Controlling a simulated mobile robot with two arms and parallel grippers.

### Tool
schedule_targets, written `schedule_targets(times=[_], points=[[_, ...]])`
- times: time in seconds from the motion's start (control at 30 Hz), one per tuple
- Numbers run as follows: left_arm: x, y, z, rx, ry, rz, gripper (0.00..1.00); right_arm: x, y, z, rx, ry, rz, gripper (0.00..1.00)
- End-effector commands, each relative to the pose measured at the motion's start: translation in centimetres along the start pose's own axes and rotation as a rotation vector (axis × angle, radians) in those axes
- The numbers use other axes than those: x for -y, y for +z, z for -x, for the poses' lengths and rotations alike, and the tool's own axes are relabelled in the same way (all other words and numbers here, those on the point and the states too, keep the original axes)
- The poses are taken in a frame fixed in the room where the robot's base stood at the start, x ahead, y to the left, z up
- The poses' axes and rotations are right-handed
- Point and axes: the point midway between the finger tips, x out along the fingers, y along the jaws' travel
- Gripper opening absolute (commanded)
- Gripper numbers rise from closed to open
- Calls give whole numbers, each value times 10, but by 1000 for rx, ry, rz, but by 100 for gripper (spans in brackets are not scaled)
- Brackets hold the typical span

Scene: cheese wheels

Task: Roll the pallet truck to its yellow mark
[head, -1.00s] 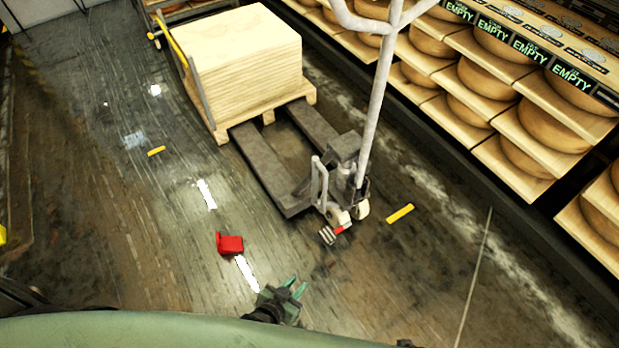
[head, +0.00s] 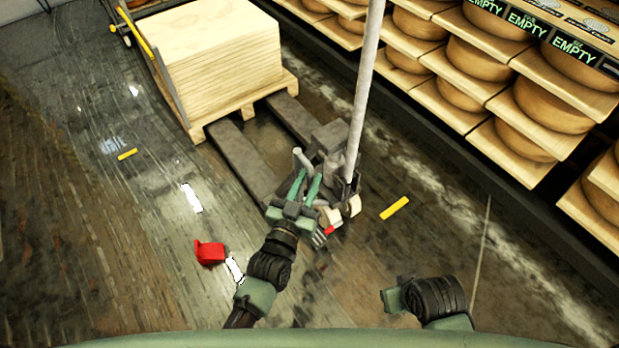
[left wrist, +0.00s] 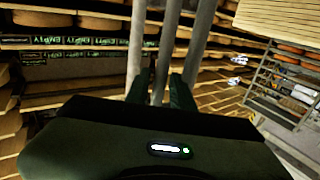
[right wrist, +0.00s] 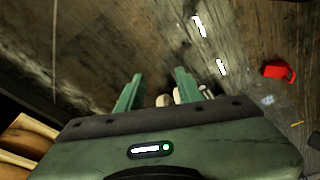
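The grey pallet truck (head: 243,160) stands mid-floor in the head view, its forks pointing toward the loaded pallet and its tall handle (head: 365,85) rising out of the top. Short yellow strips lie on the floor, one right of the truck's wheels (head: 394,207) and one farther left (head: 127,154). I cannot tell which is its mark. My left gripper (head: 305,187) is open at the truck's rear, near its short upright bars. In the left wrist view a grey bar (left wrist: 164,50) shows between its fingers; contact is unclear. My right gripper (right wrist: 157,88) is open and empty, low over the floor.
A wooden pallet (head: 240,102) with stacked boards (head: 215,60) stands beyond the forks. A red object (head: 209,253) lies on the floor left of my left arm. Shelves of cheese wheels (head: 552,100) line the right side. Open floor lies at left and lower right.

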Motion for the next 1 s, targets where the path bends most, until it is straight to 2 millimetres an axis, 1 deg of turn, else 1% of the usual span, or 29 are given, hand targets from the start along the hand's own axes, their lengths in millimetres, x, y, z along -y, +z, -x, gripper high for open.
schedule_targets(times=[0.03,0.13,0.4,0.43,0.47,0.5,0.53,1.0], points=[[0,1,-6,0,0,0,23,0,-1,3,-3,1,0,36],[0,1,-12,1,0,0,23,0,-1,8,-4,1,-1,36],[0,1,-14,3,0,0,23,-1,-2,10,-5,1,-1,36],[0,1,-14,2,0,0,21,-1,-2,10,-5,1,-1,36],[0,1,-14,2,0,0,12,-1,-2,10,-5,1,-1,36],[0,1,-13,2,0,0,1,-1,-2,10,-5,1,-1,36],[0,1,-13,2,0,0,0,-1,-2,10,-5,1,-1,36],[0,1,-13,2,0,0,0,-1,-2,10,-6,1,-1,36]])
